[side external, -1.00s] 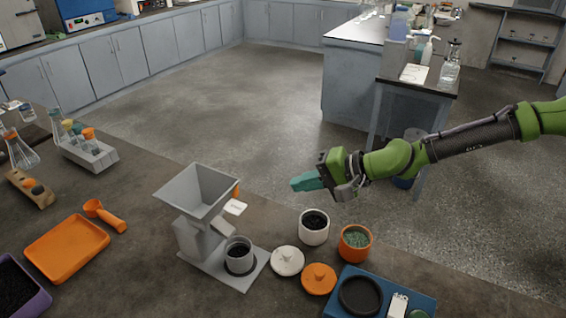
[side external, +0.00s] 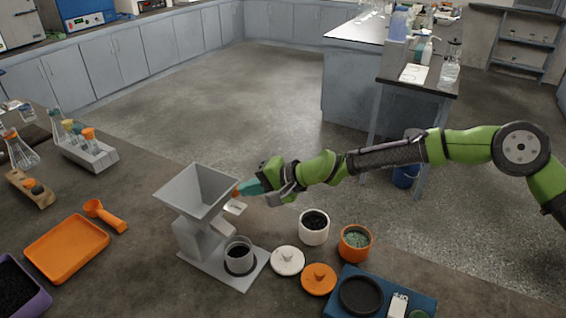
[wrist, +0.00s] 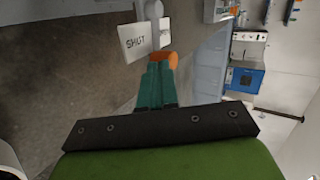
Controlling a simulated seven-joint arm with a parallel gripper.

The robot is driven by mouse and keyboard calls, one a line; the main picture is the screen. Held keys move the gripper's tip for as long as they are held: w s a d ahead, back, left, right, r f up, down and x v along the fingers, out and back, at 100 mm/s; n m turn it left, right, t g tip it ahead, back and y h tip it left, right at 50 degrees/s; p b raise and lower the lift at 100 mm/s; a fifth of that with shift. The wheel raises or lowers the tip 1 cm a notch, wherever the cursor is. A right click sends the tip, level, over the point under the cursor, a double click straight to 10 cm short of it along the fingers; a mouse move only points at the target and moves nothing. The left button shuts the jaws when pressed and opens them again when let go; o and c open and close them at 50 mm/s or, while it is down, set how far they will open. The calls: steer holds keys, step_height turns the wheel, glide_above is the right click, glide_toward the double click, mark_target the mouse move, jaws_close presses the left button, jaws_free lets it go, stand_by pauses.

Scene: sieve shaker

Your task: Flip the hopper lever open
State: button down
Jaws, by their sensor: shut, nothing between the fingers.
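The grey hopper (side external: 200,192) stands on its base plate at the middle of the bench. Its lever's orange tip (side external: 236,193) is at the hopper's right side, above a small white label (side external: 235,207). In the wrist view the label (wrist: 139,41) reads "SHUT", and the orange tip (wrist: 165,59) is right at my fingertips. My gripper (side external: 243,189) has its teal fingers shut and empty, beside the lever tip. I cannot tell whether they touch it. The fingers also show in the wrist view (wrist: 160,66). A grey cup (side external: 238,251) with dark contents stands under the hopper spout.
A white pot (side external: 314,227) and an orange pot (side external: 355,243) stand to the right, with a white lid (side external: 287,260) and an orange lid (side external: 319,279) in front. A blue scale (side external: 345,307) is at the front right. An orange tray (side external: 66,249) and scoop (side external: 104,215) lie left.

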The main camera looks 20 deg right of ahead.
steer(key=shift+w, duration=0.15)
stand_by(0.3)
steer(key=w, duration=0.1)
steer(key=w+a+n+g, duration=0.1)
steer(key=w, duration=0.1)
steer(key=shift+a+y, duration=0.15)
steer(key=shift+y, duration=0.15)
stand_by(0.4)
steer(key=shift+s, duration=0.75)
